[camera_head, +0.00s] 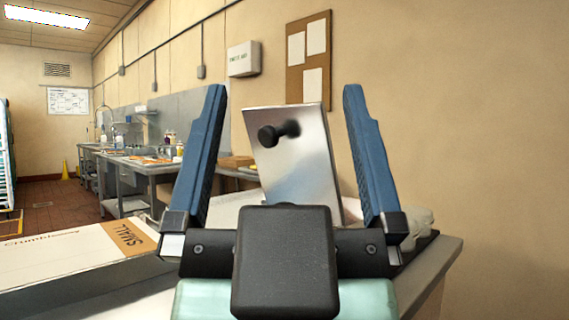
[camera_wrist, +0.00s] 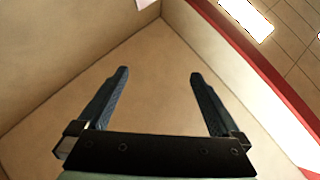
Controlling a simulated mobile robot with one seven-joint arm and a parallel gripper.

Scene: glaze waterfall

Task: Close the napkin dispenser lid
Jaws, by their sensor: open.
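The napkin dispenser lid (camera_head: 305,165) is a shiny metal plate with a black knob (camera_head: 278,133). In the head view it stands raised and tilted a little, beyond my gripper. My gripper (camera_head: 285,105) is open, its two blue fingers pointing up on either side of the lid in the picture. I cannot tell how far apart in depth they are, and no contact shows. The dispenser's body is mostly hidden behind my gripper. In the wrist view my gripper (camera_wrist: 158,75) is open and empty, facing bare wall and ceiling; the lid does not show there.
A cardboard box marked SMALL (camera_head: 90,258) lies at the left of the counter (camera_head: 432,275). A crumpled pale bag (camera_head: 420,222) sits at the right. A steel sink counter (camera_head: 150,168) runs along the wall behind. A wall (camera_head: 480,130) stands at the right.

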